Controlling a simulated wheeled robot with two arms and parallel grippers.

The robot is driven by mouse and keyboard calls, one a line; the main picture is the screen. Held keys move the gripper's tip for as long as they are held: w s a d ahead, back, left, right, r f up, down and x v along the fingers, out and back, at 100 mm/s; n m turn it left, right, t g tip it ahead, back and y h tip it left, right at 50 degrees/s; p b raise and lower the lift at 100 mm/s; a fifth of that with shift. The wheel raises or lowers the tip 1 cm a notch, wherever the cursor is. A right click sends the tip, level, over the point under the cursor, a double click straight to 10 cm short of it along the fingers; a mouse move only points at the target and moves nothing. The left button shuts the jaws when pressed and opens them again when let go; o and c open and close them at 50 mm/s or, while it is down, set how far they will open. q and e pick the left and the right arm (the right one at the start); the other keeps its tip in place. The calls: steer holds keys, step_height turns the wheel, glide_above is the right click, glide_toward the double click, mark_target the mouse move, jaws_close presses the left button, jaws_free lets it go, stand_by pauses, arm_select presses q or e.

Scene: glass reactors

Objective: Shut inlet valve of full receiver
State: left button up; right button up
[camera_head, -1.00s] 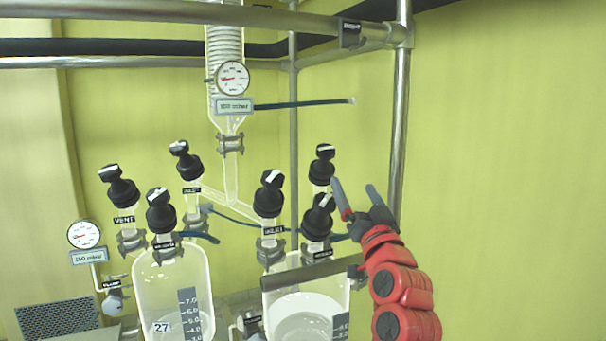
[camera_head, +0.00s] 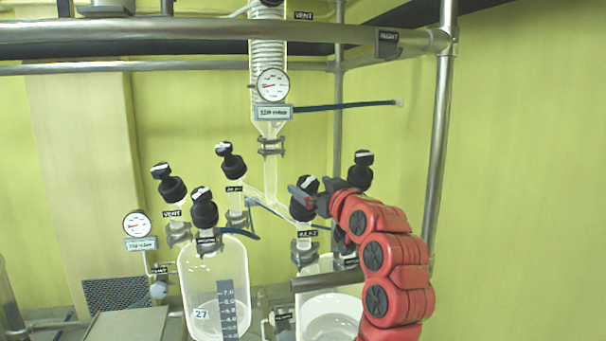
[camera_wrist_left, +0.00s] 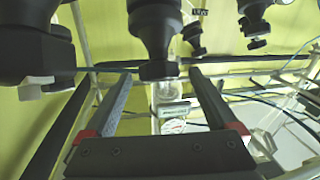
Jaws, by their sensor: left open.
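The right glass receiver (camera_head: 303,275) shows a pale liquid surface inside. A black valve knob labelled INLET (camera_head: 308,212) stands above its left side; the gripper partly covers it. My left gripper (camera_head: 308,189) is at this knob's top in the head view. In the left wrist view its jaws (camera_wrist_left: 160,100) are open, with a black knob (camera_wrist_left: 157,35) in line with the gap between them; I cannot tell whether they touch it. The left receiver, marked 27 (camera_head: 200,260), holds liquid low in its visible part and has an inlet knob (camera_head: 230,162) behind. My right gripper is not in view.
Other black knobs crowd close: the vent knob (camera_head: 170,187), the knob on the left receiver (camera_head: 203,212), and one behind my gripper (camera_head: 361,170). A pressure gauge (camera_head: 272,85) hangs above. Metal rails (camera_head: 200,30) cross overhead; a post (camera_head: 437,150) stands right.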

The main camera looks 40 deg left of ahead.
mark_target(302, 180)
arm_select(q)
steer(key=p+x, duration=0.1)
steer(key=x, duration=0.4)
steer(key=shift+w+a, duration=0.2)
steer(key=shift+a, duration=0.05)
steer(key=c, duration=1.4)
